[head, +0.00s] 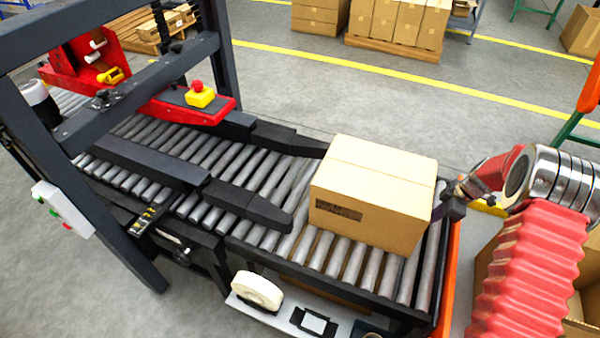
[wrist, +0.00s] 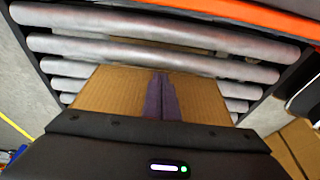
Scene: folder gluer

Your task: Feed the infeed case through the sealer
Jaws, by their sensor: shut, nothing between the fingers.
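The infeed case (head: 370,190) is a closed brown carton sitting on the infeed rollers (head: 340,260), near the right end of the conveyor. A dark label shows on its near side. The sealer (head: 150,110) is to its left, a dark frame with a red head and dark side guides (head: 245,205) leading in. My gripper (head: 454,206) is shut and empty at the case's right end, close to the case; I cannot tell if it touches. In the wrist view, brown cardboard (wrist: 115,95) shows just beyond the dark gripper body, with rollers behind.
An emergency stop button (head: 200,93) in a yellow box sits on the sealer. A tape roll (head: 257,291) lies on a shelf in front of the conveyor. An orange rail (head: 449,280) edges the conveyor's right end. Stacked cartons (head: 400,25) stand at the back.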

